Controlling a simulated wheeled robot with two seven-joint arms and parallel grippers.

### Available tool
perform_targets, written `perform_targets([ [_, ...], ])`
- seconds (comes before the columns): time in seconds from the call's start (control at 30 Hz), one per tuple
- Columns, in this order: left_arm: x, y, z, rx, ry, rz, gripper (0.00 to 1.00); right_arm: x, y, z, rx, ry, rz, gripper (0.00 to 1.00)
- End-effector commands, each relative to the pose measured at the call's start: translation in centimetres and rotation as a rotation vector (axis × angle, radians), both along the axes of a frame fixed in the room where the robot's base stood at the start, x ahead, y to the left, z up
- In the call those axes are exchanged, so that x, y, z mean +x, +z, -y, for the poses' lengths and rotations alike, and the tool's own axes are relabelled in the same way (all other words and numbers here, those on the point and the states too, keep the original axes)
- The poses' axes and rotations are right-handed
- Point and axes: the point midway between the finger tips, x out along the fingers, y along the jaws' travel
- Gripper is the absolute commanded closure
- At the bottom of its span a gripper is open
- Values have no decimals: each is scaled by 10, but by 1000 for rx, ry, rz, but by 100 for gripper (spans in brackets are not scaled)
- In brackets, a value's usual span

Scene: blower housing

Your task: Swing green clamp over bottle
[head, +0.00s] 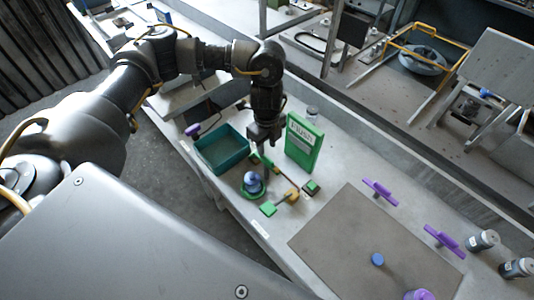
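A small bottle (253,181) with a blue-grey top stands in a round green holder (250,194) on the grey bench. The green clamp (262,160) seems to be the small green bar just behind the bottle, with thin links running toward a yellow block (292,195) on its right. My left gripper (264,148) points down right above this green bar, behind the bottle. Its fingertips are small and dark, so I cannot tell if they touch or grip the bar. My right gripper is not in view.
A teal bin (222,150) stands left of the bottle, and an upright green board (303,143) stands right of my gripper. A green pad (268,208) and a dark green block (311,187) lie nearby.

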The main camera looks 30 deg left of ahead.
Motion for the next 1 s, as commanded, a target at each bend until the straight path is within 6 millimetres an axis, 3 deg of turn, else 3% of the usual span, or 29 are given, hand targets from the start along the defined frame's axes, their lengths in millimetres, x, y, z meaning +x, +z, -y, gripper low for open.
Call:
perform_targets([
  [0.1, -1, -23, 1, -2, 1, -5, 66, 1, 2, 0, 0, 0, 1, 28],
  [0.3, 0, -48, 1, -2, 0, -1, 66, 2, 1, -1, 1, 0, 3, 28],
  [0.7, 0, -57, 0, 0, -1, 1, 66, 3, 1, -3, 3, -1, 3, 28],
  [1.0, 0, -56, 0, 0, -1, 1, 100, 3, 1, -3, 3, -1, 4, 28],
])
